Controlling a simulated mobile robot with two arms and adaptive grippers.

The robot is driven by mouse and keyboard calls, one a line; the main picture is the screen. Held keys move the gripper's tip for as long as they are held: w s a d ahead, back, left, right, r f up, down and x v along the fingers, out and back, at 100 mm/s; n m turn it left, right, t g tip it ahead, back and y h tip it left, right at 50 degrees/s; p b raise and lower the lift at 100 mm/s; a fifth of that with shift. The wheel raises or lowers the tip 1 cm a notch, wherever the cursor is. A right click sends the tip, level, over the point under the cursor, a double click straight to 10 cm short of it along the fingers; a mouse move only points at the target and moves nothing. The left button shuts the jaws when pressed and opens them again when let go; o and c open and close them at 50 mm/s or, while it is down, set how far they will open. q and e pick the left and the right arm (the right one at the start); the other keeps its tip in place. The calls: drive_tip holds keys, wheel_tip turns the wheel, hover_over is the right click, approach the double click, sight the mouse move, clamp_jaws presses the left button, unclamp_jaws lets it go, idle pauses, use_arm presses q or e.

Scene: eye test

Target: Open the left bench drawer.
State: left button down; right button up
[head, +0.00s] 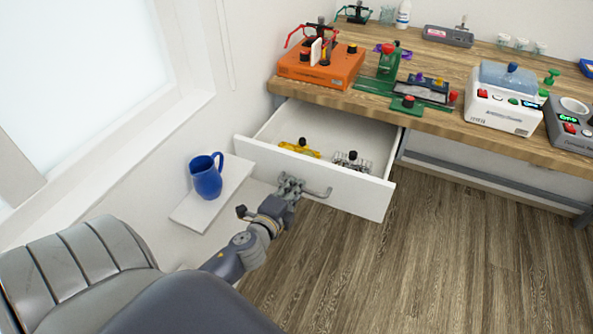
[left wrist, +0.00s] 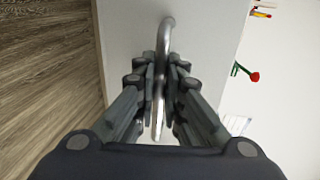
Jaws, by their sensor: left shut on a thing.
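The left bench drawer (head: 330,182) is white and stands pulled out from under the wooden bench top (head: 450,120). A yellow item (head: 299,147) and a grey metal item (head: 350,161) lie inside it. My left gripper (head: 292,186) is at the drawer's front, shut on the metal bar handle (head: 320,193). In the left wrist view, the handle (left wrist: 163,50) runs between the two fingers (left wrist: 161,85), with the white drawer front behind it. The right gripper is in neither view.
A blue mug (head: 206,177) stands on a small white shelf (head: 232,172) left of the drawer, close to my left arm. An orange device (head: 320,68) and a white device (head: 503,100) stand on the bench. The wooden floor (head: 430,250) at the right is clear.

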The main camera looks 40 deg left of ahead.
use_arm(q)
drive_tip(key=shift+s+d+f, duration=0.2)
drive_tip(key=shift+s+f, duration=0.05)
drive_tip(key=shift+s, duration=0.2)
drive_tip(key=shift+s+d+f, duration=0.15)
drive_tip(key=shift+s+f, duration=0.05)
drive_tip(key=shift+s, duration=0.25)
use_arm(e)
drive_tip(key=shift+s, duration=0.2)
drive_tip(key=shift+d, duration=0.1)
use_arm(q)
drive_tip(key=c, duration=2)
unclamp_jaws()
drive_tip(key=shift+s, duration=0.15)
drive_tip(key=shift+s+r, duration=0.1)
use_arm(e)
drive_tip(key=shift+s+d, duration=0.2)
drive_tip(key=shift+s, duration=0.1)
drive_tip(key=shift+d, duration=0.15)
use_arm(q)
drive_tip(key=v, duration=1.2)
drive_tip(key=shift+r, duration=0.4)
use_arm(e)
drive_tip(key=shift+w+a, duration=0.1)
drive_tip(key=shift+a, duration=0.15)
